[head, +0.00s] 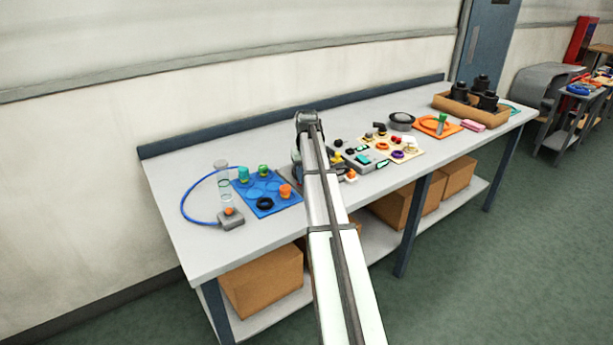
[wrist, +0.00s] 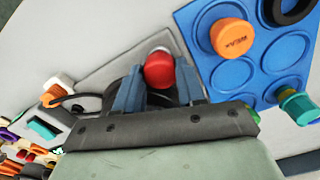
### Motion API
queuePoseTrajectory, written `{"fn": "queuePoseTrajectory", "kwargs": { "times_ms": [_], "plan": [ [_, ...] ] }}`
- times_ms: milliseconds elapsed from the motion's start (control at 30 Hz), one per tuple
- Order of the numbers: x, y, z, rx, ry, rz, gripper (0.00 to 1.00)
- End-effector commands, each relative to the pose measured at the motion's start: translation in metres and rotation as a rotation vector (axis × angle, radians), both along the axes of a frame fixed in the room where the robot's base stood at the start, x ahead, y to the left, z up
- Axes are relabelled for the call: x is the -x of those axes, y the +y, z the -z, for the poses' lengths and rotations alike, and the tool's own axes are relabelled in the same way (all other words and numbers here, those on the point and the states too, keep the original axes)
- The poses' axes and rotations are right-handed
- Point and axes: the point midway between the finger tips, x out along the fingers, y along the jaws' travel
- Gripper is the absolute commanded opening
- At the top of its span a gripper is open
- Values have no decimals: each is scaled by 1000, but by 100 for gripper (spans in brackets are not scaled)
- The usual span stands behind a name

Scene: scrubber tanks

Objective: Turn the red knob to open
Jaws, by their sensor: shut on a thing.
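In the wrist view, the red knob (wrist: 159,71) stands out from a grey plate (wrist: 105,60). My gripper (wrist: 158,88) has its two blue-grey fingers on either side of the knob, shut on it. The knob's lower part is hidden between the fingers. No marks that show how far the knob is turned can be made out. In the head view, my arm covers the knob and most of my gripper, at the middle of the bench.
A blue tray (head: 267,208) with orange and green pieces lies close beside the gripper; its orange cap (wrist: 232,37) is near. A grey panel (head: 362,160) with small parts lies on the other side. A cylinder with a blue hose (head: 185,207) stands at the bench's left end.

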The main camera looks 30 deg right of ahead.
Motion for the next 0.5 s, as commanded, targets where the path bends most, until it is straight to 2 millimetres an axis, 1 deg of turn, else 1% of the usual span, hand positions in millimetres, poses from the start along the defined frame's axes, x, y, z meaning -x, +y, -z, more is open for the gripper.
{"fn": "queuePoseTrajectory", "kwargs": {
  "times_ms": [167, 200, 300, 500],
  "plan": [
    [1, 0, 0, -1, 2, -2, 9],
    [1, 0, 0, -1, 2, -2, 41],
    [1, 0, 0, -1, 2, -1, 50],
    [0, 0, 0, 0, 1, 0, 50]
  ]
}}
